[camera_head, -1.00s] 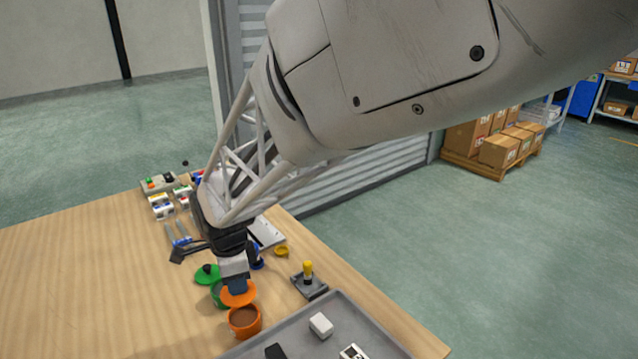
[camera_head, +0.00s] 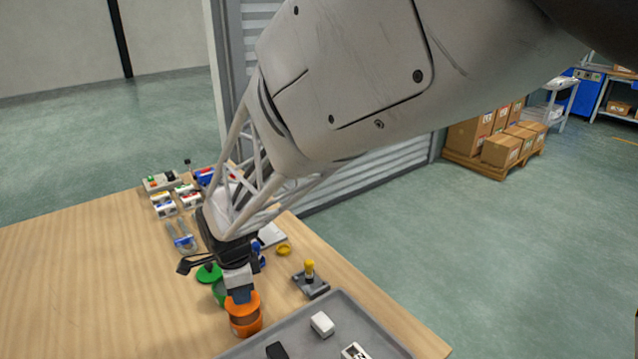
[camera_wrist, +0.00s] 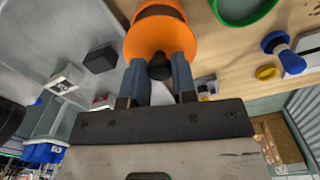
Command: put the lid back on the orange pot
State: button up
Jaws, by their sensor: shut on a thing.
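The orange lid (camera_head: 243,302) is in my gripper (camera_head: 239,294), which is shut on its dark knob (camera_wrist: 159,68). The orange pot (camera_head: 246,327) is directly below the lid in the head view, near the grey tray. The lid covers most of the pot's opening there, and I cannot tell whether lid and rim touch. In the wrist view, the lid (camera_wrist: 160,38) lies between my fingers and the pot (camera_wrist: 158,11), hiding much of the pot.
A green pot (camera_wrist: 243,12) stands open beside the orange one, with a green lid (camera_head: 209,274) behind it. A grey tray (camera_head: 345,298) with small parts is at front right. The table's left side is clear.

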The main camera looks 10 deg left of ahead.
jog(key=shift+f, duration=1.4)
jog(key=shift+f, duration=0.15)
dwell(1.5)
jog(key=o, duration=1.5)
jog(key=shift+c, duration=0.2)
jog(key=shift+r, duration=3.45)
